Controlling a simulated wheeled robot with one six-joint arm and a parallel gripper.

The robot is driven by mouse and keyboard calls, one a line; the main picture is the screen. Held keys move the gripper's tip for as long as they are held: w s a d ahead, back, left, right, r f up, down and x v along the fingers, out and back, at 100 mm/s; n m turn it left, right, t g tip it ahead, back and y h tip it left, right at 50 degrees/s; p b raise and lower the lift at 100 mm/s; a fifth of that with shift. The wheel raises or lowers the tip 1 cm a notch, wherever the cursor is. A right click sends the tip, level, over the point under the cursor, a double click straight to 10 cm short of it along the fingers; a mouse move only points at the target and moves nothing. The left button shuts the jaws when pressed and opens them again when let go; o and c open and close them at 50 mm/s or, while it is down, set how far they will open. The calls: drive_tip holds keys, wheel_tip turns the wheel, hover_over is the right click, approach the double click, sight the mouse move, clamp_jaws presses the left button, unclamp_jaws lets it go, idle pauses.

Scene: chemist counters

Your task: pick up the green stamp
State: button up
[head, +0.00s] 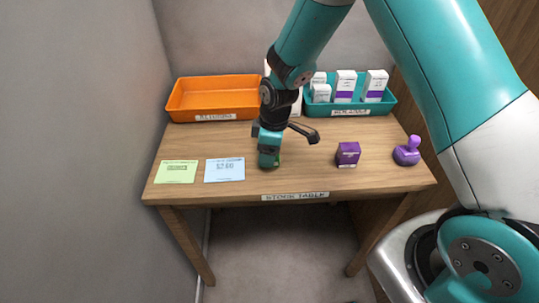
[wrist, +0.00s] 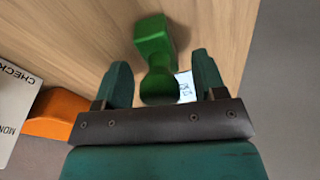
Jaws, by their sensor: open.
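The green stamp (wrist: 154,38) shows in the wrist view, with a block-shaped base and a rounded handle. Its handle end lies between the two fingers of my gripper (wrist: 160,68), with gaps visible on both sides. In the head view my gripper (head: 268,157) is low over the front middle of the wooden table. It hides most of the stamp; only a sliver of green (head: 279,159) shows beside the fingers. The gripper is open and holds nothing.
An orange tray (head: 177,108) and a teal tray (head: 395,107) with white and purple boxes stand at the back. Green (head: 176,173) and blue (head: 225,171) cards lie left. The table's front edge is close.

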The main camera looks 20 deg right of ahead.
drive_tip(key=shift+c, duration=0.2)
drive_tip(key=c, duration=1)
wheel_tip(320, 180, up, 20)
drive_tip(key=shift+r+b, duration=0.1)
drive_tip(key=shift+b, duration=0.4)
drive_tip(key=shift+o, duration=1.1)
